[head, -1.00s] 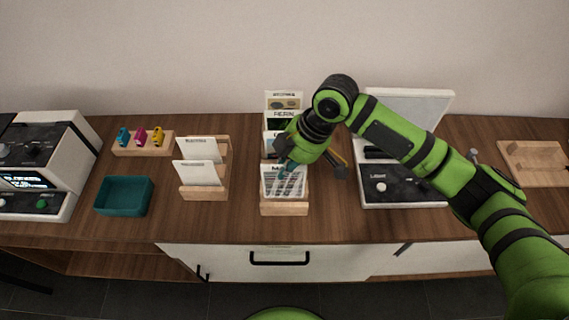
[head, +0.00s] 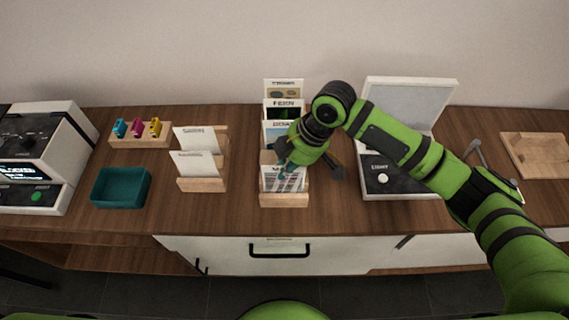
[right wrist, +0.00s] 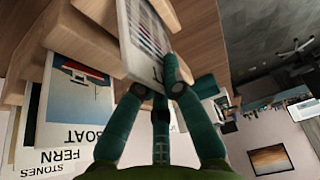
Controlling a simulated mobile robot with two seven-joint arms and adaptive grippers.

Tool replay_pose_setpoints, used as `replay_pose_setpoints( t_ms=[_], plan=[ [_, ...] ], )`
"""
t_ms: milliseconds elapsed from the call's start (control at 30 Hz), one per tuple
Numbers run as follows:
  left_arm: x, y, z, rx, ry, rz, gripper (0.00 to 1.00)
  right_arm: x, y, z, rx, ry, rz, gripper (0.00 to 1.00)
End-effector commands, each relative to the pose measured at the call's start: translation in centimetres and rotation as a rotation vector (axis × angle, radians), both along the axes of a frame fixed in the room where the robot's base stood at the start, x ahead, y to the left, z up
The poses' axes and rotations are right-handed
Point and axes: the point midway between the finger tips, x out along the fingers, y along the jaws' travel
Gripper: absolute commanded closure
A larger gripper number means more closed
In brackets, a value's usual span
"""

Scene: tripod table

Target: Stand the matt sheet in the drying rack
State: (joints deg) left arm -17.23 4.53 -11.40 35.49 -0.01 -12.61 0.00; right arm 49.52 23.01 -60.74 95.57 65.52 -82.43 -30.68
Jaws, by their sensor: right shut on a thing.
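My right gripper (head: 284,168) is shut on the upper edge of a small printed sheet (head: 283,183). The sheet has a white border and a striped picture; I cannot read its name. It stands in the front slot of the middle wooden rack (head: 284,201), leaning slightly back. In the right wrist view my fingers (right wrist: 158,88) pinch the sheet's edge, and its striped face (right wrist: 146,35) shows beside the wood. Behind it stand more printed sheets, among them a boat sheet (right wrist: 75,85) and a fern sheet (head: 284,105). My left gripper is out of view.
A second wooden rack (head: 202,185) at left holds two white sheets (head: 195,163). A teal tray (head: 121,187), a holder with coloured clips (head: 140,141) and a white machine (head: 40,155) are farther left. An open-lidded light box (head: 398,185) stands close right, under my arm.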

Motion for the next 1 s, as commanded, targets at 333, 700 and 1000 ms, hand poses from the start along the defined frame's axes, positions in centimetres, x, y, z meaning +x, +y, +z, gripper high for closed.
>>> replay_pose_setpoints(
  t_ms=[333, 700, 1000],
  plan=[
    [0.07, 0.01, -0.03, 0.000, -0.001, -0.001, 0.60, 0.00, 0.01, -0.10, 0.000, 0.000, 0.000, 0.79],
    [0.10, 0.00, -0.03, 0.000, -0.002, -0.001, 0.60, 0.00, 0.00, -0.10, 0.000, 0.000, 0.000, 0.63],
    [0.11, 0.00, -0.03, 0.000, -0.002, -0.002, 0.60, 0.00, -0.01, -0.10, 0.000, 0.000, 0.000, 0.63]
  ],
)
